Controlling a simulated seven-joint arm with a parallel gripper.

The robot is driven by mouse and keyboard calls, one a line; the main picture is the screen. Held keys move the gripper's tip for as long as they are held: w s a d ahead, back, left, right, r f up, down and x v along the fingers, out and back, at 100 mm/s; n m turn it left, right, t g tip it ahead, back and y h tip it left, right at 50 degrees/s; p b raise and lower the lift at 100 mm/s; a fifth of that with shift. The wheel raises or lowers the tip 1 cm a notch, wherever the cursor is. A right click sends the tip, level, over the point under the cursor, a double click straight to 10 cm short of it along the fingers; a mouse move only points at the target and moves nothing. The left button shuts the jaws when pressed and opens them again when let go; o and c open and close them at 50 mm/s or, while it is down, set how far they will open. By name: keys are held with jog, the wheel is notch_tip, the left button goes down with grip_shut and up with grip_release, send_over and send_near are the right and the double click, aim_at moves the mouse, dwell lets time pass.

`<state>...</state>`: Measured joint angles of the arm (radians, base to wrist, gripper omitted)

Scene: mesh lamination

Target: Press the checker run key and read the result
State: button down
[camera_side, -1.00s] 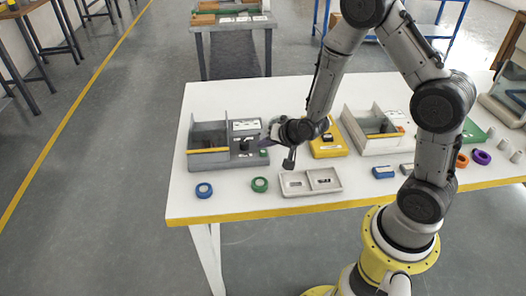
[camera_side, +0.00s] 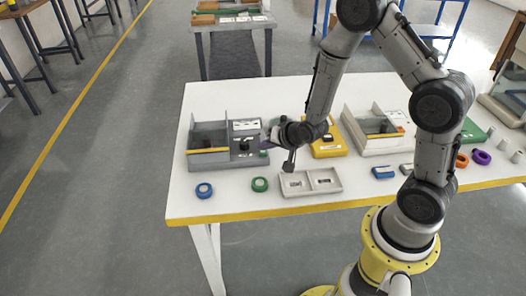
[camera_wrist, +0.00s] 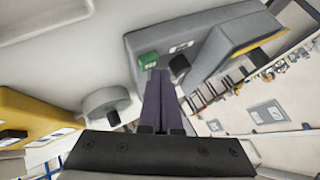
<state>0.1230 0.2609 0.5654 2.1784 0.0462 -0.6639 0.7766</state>
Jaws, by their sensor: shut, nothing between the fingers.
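A grey bench unit with a recessed bay, which seems to be the checker (camera_side: 205,165), stands at the left of the table. Its panel (camera_side: 245,125) has white labels and a black knob (camera_side: 244,146). A green key (camera_wrist: 148,60) shows on the grey unit in the wrist view, near the black knob (camera_wrist: 179,65). My gripper (camera_side: 264,142) is shut and empty at the panel's right side. In the wrist view its dark purple fingertips (camera_wrist: 159,73) are right beside the green key; whether they touch it is unclear. No readable result shows.
A yellow unit (camera_side: 328,148) stands right of my gripper, with a pale grey unit (camera_side: 362,138) beyond.

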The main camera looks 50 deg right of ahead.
aim_at(265, 154)
jog(key=shift+f, duration=0.5)
dwell(0.7)
jog(key=shift+r, duration=0.95)
jog(key=shift+r, duration=2.5)
